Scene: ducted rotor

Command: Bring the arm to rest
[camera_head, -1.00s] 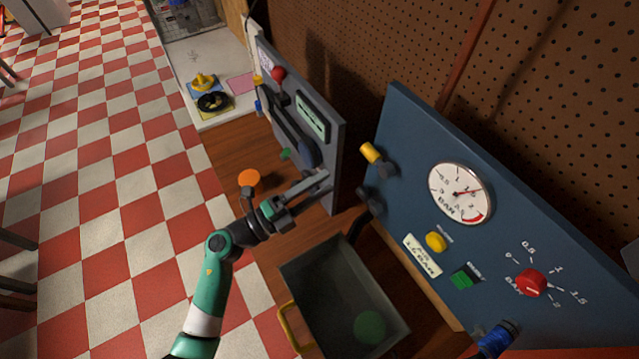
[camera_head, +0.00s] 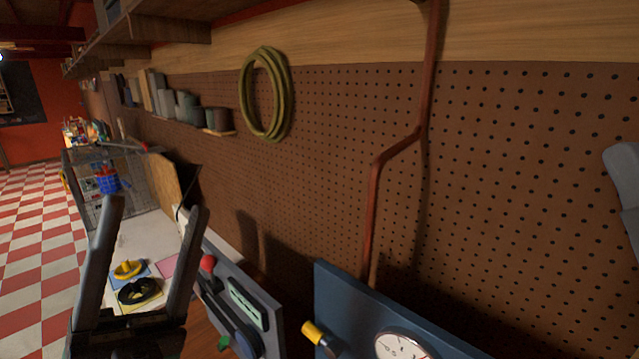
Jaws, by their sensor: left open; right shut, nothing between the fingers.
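My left gripper (camera_head: 159,206) is at the lower left of the head view, with its two dark fingers pointing up and spread wide apart. It is open and nothing is held between the fingers. My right gripper is not in view.
A grey panel (camera_head: 240,305) with a red knob (camera_head: 208,263) stands right of the gripper. A blue panel (camera_head: 350,310) with a gauge (camera_head: 402,346) is further right. Behind are a pegboard wall (camera_head: 330,180), a coiled hose (camera_head: 266,95) and a red pipe (camera_head: 375,200).

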